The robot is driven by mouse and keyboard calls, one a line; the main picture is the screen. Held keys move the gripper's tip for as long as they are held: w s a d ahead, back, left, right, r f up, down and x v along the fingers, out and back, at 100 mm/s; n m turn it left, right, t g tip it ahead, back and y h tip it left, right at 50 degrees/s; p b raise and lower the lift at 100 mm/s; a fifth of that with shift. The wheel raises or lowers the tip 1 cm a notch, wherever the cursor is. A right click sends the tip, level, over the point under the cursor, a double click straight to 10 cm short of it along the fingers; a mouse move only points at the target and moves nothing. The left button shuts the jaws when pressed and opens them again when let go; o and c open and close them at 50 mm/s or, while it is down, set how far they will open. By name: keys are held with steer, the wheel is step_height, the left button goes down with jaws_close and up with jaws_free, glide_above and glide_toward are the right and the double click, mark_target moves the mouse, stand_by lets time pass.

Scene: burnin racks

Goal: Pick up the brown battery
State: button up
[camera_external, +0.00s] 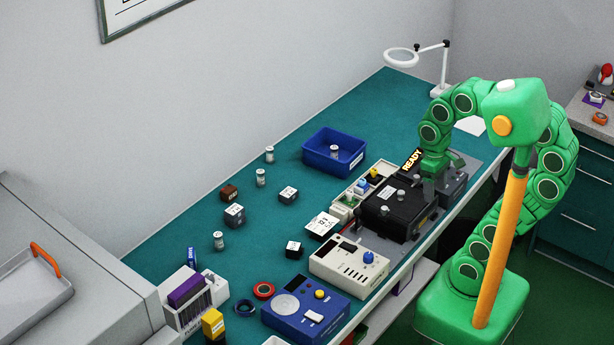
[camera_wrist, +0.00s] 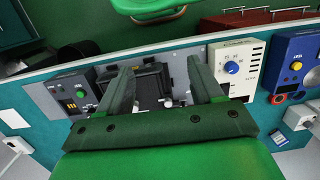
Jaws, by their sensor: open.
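The brown battery (camera_external: 229,193) is a small dark-brown block with a pale marking. It stands on the teal bench toward the wall, left of centre in the external view. I cannot make it out in the wrist view. My gripper (camera_external: 430,193) is low over the black fixture at the bench's front right, far from the battery. In the wrist view, my gripper (camera_wrist: 160,64) has its two fingers spread apart, with the dark fixture between and beyond them and nothing held.
Near the battery stand a dark block with a white label (camera_external: 235,215) and small cylinders (camera_external: 261,178). A blue bin (camera_external: 322,160) is farther right. A cream meter (camera_external: 349,264) and a blue device (camera_external: 305,309) line the front edge. A magnifier lamp (camera_external: 402,58) stands at the back.

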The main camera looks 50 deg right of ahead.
mark_target(233, 194)
steer(key=w+a+r+m+t+y, duration=0.3)
steer(key=w+a+r+y, duration=0.15)
steer(key=w+a, duration=0.7)
steer(key=w+a+r+m+t+y, duration=0.35)
steer(key=w+a+r, duration=0.25)
steer(key=w+a, duration=0.55)
steer(key=w+a+r+m+t+y, duration=0.1)
steer(key=w+r+m+t, duration=0.2)
steer(key=w+m, duration=0.55)
steer(key=w+a+r+m+t, duration=0.1)
steer(key=w+r+m+t, duration=0.25)
steer(key=w, duration=0.95)
steer(key=w+d+f+m+t+h, duration=0.1)
steer(key=w+d+f+m+h, duration=0.35)
steer(key=w+f+m, duration=0.3)
steer(key=w+d+f+m+t+h, duration=0.1)
steer(key=w+d+f+m+h, duration=0.4)
steer(key=f+m, duration=0.4)
steer(key=shift+m+y, duration=0.25)
steer(key=shift+m, duration=0.15)
steer(key=f, duration=0.7)
steer(key=w+f, duration=0.1)
steer(key=f, duration=1.5)
steer(key=shift+w+d+f, duration=0.1)
steer(key=shift+w+d, duration=0.1)
steer(key=shift+w, duration=0.05)
steer(key=shift+w+f, duration=0.35)
steer(key=shift+w, duration=0.15)
steer(key=shift+x, duration=3.3)
steer(key=shift+c, duration=0.2)
